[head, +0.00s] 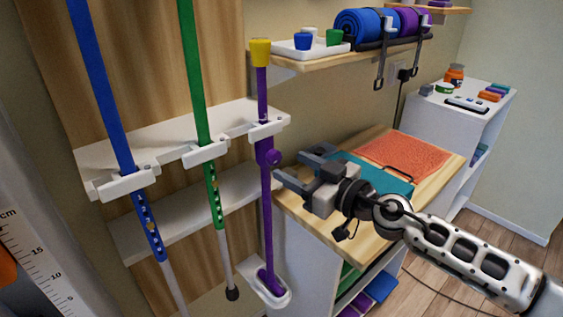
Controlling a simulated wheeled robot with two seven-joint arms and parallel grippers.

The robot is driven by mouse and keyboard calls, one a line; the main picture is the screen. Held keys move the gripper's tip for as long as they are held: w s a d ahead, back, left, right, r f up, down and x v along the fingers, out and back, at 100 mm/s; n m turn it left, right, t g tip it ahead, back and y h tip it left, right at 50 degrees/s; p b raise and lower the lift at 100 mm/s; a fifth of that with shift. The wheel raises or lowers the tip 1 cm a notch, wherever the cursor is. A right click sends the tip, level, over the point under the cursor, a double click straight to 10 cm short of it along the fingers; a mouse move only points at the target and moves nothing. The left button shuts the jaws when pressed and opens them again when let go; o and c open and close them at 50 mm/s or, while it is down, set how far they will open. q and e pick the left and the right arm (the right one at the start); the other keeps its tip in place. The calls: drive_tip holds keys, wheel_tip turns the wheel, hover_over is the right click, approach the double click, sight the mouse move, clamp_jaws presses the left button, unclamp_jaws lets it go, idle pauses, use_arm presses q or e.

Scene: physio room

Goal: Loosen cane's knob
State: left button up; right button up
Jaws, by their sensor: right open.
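A purple cane (266,205) stands upright in a white rack, with a yellow top (260,52) and its foot in a white cup-like holder. A round purple knob (273,157) sticks out from its shaft just below the upper rack clip. My right gripper (291,168) is open, its two fingers pointing left toward the knob, just to the right of it. It looks apart from the knob, with nothing between its fingers; the exact gap in depth is hard to tell. My left gripper is not in view.
A green pole (197,85) and a blue pole (102,85) stand in the rack (180,150) to the left. A wooden-topped cabinet (362,247) with a teal item (372,178) and an orange mat (415,155) lies behind and below my right arm. A shelf (305,63) holds cups and rolls above.

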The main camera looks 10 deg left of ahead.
sight(278, 159)
drive_tip(key=b+x, duration=0.1)
drive_tip(key=x, duration=0.2)
drive_tip(key=shift+w+a, duration=0.2)
drive_tip(key=shift+a, duration=0.15)
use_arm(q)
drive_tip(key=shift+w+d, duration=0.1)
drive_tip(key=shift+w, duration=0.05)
use_arm(e)
drive_tip(key=shift+w+a, duration=0.15)
drive_tip(key=shift+a, duration=0.15)
drive_tip(key=shift+c, duration=0.3)
drive_tip(key=c, duration=0.9)
drive_tip(key=shift+r+n+p, duration=0.15)
drive_tip(key=shift+n+p, duration=0.35)
drive_tip(key=shift+p, duration=0.3)
drive_tip(key=o, duration=1)
drive_tip(key=shift+c, duration=0.2)
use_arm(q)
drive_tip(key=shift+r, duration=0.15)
